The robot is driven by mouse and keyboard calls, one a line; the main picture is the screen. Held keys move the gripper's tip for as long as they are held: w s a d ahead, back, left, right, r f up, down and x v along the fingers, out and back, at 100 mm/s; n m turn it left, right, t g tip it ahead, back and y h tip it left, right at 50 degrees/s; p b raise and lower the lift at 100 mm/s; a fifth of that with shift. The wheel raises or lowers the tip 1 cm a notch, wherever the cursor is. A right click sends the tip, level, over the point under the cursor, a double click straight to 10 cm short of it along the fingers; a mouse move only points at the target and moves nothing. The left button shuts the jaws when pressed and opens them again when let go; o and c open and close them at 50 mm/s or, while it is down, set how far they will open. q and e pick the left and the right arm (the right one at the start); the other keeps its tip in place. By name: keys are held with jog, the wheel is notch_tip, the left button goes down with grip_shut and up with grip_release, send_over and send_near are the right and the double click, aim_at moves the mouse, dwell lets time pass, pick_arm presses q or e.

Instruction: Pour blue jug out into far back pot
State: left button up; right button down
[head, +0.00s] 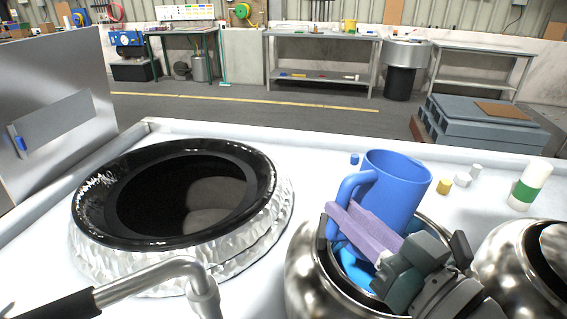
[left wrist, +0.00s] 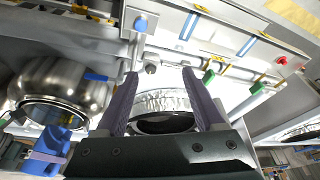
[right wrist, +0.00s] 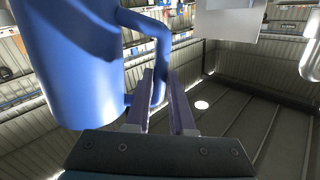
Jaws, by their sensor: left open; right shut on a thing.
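The blue jug (head: 398,190) is held nearly upright, with a slight tilt, over the near polished pot (head: 305,265). My right gripper (head: 345,222) is shut on its handle; the right wrist view shows the jug (right wrist: 75,60) with the fingers (right wrist: 160,95) at its handle. The jug's inside is hidden. A big hammered pot (head: 270,215) with a wide black rim and dark inside stands left of the jug. A second polished pot (head: 500,265) is at the right edge. My left gripper (left wrist: 165,95) is open and empty in the left wrist view.
A bent metal pipe with a black handle (head: 65,305) crosses in front of the hammered pot. A white and green bottle (head: 531,187), a yellow piece (head: 444,187) and small white pieces stand right of the jug. A steel panel (head: 55,100) rises at left.

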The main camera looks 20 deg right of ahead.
jog(key=shift+r, duration=0.45)
jog(key=shift+f+m, duration=0.1)
jog(key=shift+m, duration=0.2)
jog(key=shift+r+p, duration=0.35)
jog(key=shift+p, duration=0.1)
jog(key=shift+r+m, duration=0.25)
jog(key=shift+m, duration=0.45)
jog(key=shift+p, duration=0.3)
